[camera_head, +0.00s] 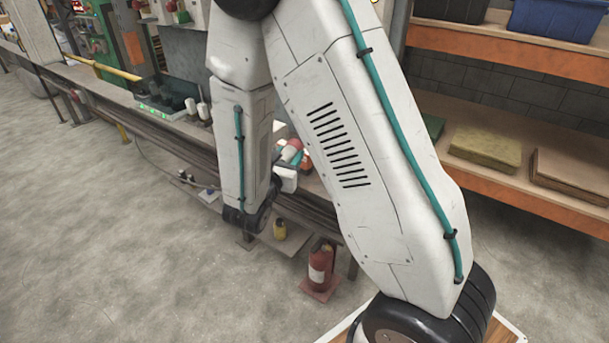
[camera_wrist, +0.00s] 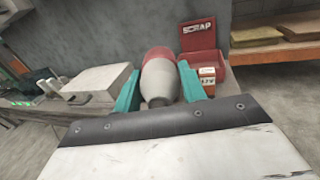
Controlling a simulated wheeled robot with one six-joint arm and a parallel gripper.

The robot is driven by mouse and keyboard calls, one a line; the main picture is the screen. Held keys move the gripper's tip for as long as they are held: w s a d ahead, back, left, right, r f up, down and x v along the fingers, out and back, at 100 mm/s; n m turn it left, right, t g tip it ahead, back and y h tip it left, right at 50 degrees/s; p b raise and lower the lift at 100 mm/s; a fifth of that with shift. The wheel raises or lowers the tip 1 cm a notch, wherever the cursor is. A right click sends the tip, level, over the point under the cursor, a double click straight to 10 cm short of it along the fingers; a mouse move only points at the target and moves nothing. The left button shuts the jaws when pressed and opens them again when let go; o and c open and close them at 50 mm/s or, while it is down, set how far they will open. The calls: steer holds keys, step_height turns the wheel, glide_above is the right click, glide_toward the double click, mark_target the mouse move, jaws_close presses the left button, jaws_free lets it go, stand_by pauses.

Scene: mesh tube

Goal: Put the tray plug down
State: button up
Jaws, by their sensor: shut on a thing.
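In the wrist view my gripper (camera_wrist: 159,72) has its two teal fingers shut on a rounded red and white piece, which I take to be the tray plug (camera_wrist: 157,78). In the head view my arm hides much of the scene. The plug (camera_head: 291,150) shows only in part beside my wrist, over the bench. Whether it touches the bench top is hidden.
A red SCRAP bin (camera_wrist: 205,62) and a small orange box (camera_wrist: 207,80) stand just right of the plug. A pale case (camera_wrist: 97,84) lies to its left.

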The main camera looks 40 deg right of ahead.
steer(key=s+d+m+g+h, duration=0.2)
steer(key=s+g, duration=0.2)
steer(key=s, duration=0.2)
glide_above(306, 154)
steer(key=shift+s+f+m, duration=0.25)
steer(key=shift+f+m, duration=0.05)
steer(key=shift+f, duration=0.4)
steer(key=shift+w+d+f, duration=0.15)
steer(key=shift+w+f, duration=0.05)
steer(key=shift+w, duration=0.05)
steer(key=shift+f, duration=1.55)
steer(key=shift+f, duration=0.2)
steer(key=o, duration=1.3)
steer(key=shift+c, duration=0.2)
